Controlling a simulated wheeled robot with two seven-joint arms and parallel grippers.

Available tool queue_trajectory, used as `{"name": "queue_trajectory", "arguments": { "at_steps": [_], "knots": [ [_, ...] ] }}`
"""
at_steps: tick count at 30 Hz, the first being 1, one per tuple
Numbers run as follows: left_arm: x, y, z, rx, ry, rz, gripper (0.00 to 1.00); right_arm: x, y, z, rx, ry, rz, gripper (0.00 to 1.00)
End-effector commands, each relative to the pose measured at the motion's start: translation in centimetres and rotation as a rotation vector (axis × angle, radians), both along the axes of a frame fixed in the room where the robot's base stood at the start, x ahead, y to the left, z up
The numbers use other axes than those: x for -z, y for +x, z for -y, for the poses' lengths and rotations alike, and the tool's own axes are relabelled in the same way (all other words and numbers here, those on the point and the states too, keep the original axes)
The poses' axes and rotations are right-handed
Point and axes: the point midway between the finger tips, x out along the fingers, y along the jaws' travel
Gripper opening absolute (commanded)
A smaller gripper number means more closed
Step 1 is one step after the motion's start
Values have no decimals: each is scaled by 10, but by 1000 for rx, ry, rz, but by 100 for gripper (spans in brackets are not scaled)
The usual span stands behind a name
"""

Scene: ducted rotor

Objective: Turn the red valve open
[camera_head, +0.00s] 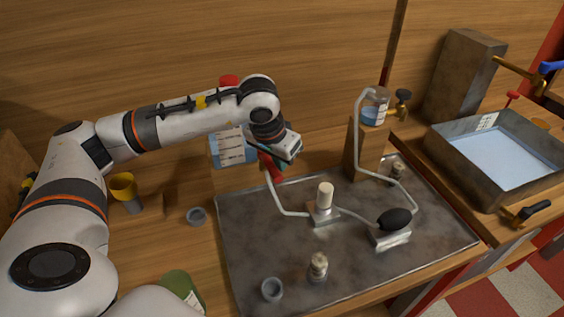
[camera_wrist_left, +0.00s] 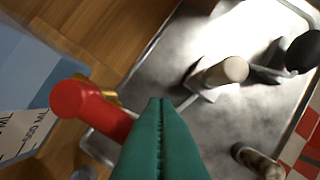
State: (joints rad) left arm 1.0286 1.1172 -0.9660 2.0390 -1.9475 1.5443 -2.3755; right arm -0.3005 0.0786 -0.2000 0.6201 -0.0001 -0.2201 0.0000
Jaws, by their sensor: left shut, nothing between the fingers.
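The red valve's handle (camera_wrist_left: 92,108) shows in the left wrist view as a red bar with a round end, with a bit of brass beside it. In the head view only a small red part (camera_head: 265,159) shows by my left gripper (camera_head: 276,169). My left gripper's green fingers (camera_wrist_left: 160,108) are shut together with nothing between them. In the wrist view they lie just right of the red bar and overlap its lower end; I cannot tell whether they touch it. The valve's body is mostly hidden. My right gripper is not in view.
A blue and white labelled box (camera_head: 230,149) stands behind the gripper. A metal tray (camera_head: 260,255) carries a white-topped post (camera_head: 325,195), tubing and a black bulb (camera_head: 394,219). A jar (camera_head: 375,106) stands on a wooden block. A water-filled sink (camera_head: 505,150) is at right.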

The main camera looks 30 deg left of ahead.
Motion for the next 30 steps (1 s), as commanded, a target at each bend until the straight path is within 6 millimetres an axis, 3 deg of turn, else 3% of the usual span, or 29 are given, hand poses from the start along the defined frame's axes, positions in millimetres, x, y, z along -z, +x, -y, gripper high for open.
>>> {"name": "queue_trajectory", "arguments": {
  "at_steps": [17,23,30],
  "knots": [
    [-3,-2,-1,0,1,-3,0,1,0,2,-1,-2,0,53],
    [-32,-10,-1,0,2,3,0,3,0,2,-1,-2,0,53],
    [-82,-25,-1,0,0,4,0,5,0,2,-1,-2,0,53]
  ]
}}
